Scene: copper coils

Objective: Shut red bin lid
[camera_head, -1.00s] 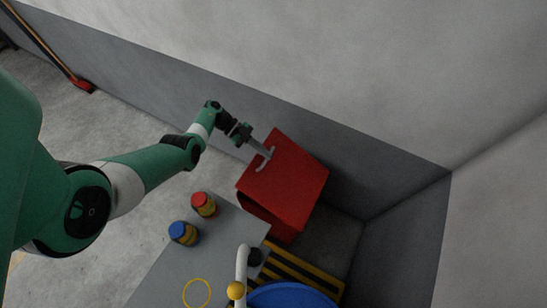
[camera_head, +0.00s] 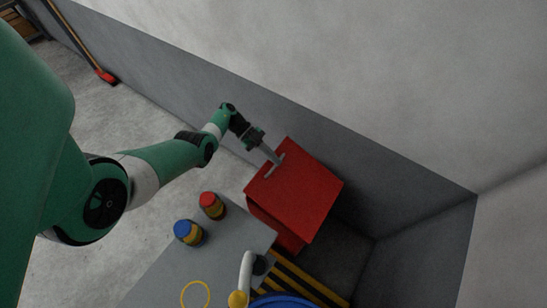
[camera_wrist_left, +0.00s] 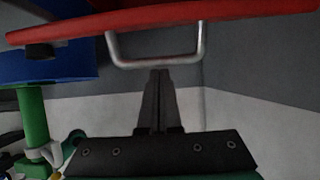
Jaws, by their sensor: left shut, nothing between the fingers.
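The red bin (camera_head: 282,230) stands against the dark lower wall, right of centre in the head view. Its red lid (camera_head: 308,192) spans the top; I cannot tell whether it sits flush. A pale metal handle (camera_head: 274,166) is fixed near the lid's far left edge. My left gripper (camera_head: 273,158) is shut and empty, with its tips close to the handle. In the left wrist view the closed fingers (camera_wrist_left: 160,74) point at the handle (camera_wrist_left: 155,62), below the red lid's edge (camera_wrist_left: 160,22). Contact is not clear. My right gripper is not in view.
A grey table (camera_head: 165,275) stands left of the bin with a red-and-yellow can (camera_head: 212,205), a blue-and-yellow can (camera_head: 188,232) and a yellow ring (camera_head: 195,294). A blue round container (camera_head: 285,301) is at the bottom edge. Walls close off the back and right.

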